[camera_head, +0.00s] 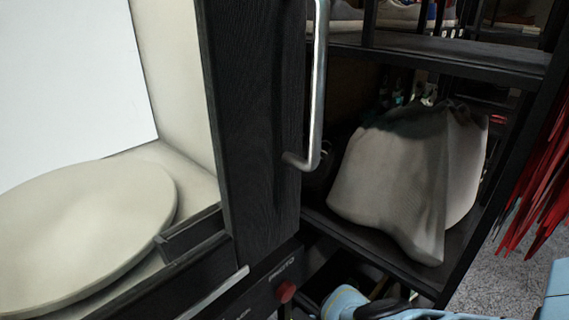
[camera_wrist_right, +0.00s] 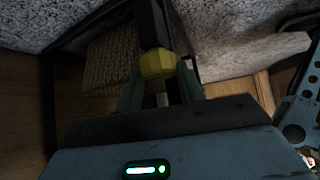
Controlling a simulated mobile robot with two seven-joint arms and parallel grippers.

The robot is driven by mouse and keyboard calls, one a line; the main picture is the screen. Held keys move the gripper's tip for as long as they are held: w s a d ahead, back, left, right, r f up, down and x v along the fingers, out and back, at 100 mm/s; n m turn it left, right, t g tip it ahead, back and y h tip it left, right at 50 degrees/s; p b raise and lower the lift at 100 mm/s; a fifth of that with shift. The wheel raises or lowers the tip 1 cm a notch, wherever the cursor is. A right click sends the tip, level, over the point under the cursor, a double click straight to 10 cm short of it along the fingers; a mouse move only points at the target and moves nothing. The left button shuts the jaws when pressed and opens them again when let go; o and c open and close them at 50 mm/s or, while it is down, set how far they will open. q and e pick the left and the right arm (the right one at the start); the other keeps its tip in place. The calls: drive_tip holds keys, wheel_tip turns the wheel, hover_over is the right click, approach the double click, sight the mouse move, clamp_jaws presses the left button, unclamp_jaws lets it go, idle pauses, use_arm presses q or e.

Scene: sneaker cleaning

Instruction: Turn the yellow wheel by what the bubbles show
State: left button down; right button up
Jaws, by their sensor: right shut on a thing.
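The yellow wheel (camera_wrist_right: 158,64) is a small faceted knob near the upper middle of the right wrist view. My right gripper (camera_wrist_right: 161,80) has its two green-grey fingers on either side of it and is shut on it. A dark upright bar (camera_wrist_right: 151,22) runs just behind the wheel, and a short pale stub shows below it between the fingers. In the head view the wheel is not visible, and no bubbles can be made out in either view. My left gripper is in neither view.
A black-framed cabinet with a metal handle (camera_head: 318,85) and a round cream platform (camera_head: 85,232) fills the left of the head view. A dark shelf holds a grey cloth bag (camera_head: 400,175). A red knob (camera_head: 286,292) sits low. Red strands (camera_head: 540,185) hang at right.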

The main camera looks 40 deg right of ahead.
drive_tip(key=n+g+b, duration=0.2)
drive_tip(key=n, duration=0.1)
drive_tip(key=shift+w+f+g+b, duration=0.2)
drive_tip(key=shift+f+g+b, duration=0.1)
drive_tip(key=shift+r+n+g+b, duration=0.15)
drive_tip(key=shift+n+g+b, duration=0.3)
drive_tip(key=shift+n+g, duration=0.35)
drive_tip(key=o, duration=1)
drive_tip(key=shift+r, duration=0.1)
drive_tip(key=shift+c, duration=0.2)
drive_tip(key=shift+r, duration=0.1)
